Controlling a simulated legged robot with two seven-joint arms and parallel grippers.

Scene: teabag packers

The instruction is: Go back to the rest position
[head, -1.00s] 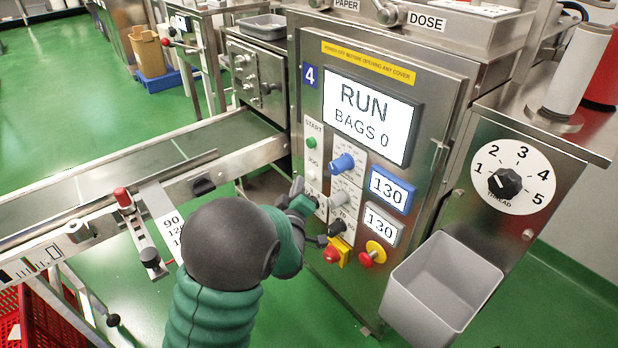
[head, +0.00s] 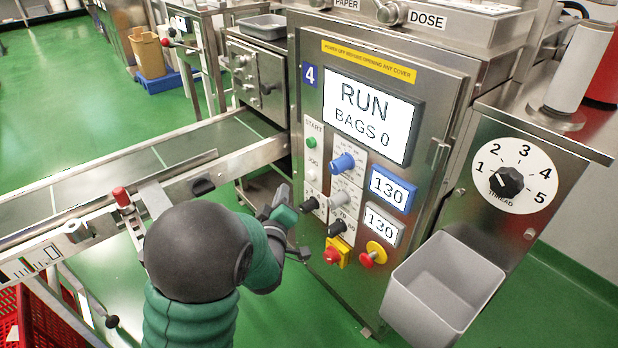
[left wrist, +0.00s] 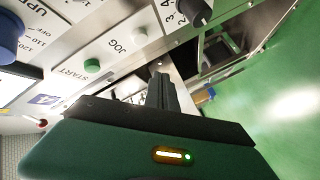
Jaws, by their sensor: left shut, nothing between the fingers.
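My left gripper (head: 295,220) is in front of the machine's control panel, just left of the lower knobs and apart from them. Its fingers are partly hidden by the green wrist in the head view. In the left wrist view its fingers (left wrist: 160,92) are shut with nothing between them, in front of the panel with the START button (left wrist: 92,66) and JOG button (left wrist: 140,36). The machine's screen (head: 368,115) reads RUN, BAGS 0. Two smaller displays (head: 391,188) both read 130. My right gripper is not in view.
The conveyor (head: 120,172) with its metal rail runs left of the machine. A red stop button (head: 332,254) on yellow and another red button (head: 368,259) sit low on the panel. A grey bin (head: 445,285) hangs at right. A red crate (head: 45,325) stands lower left.

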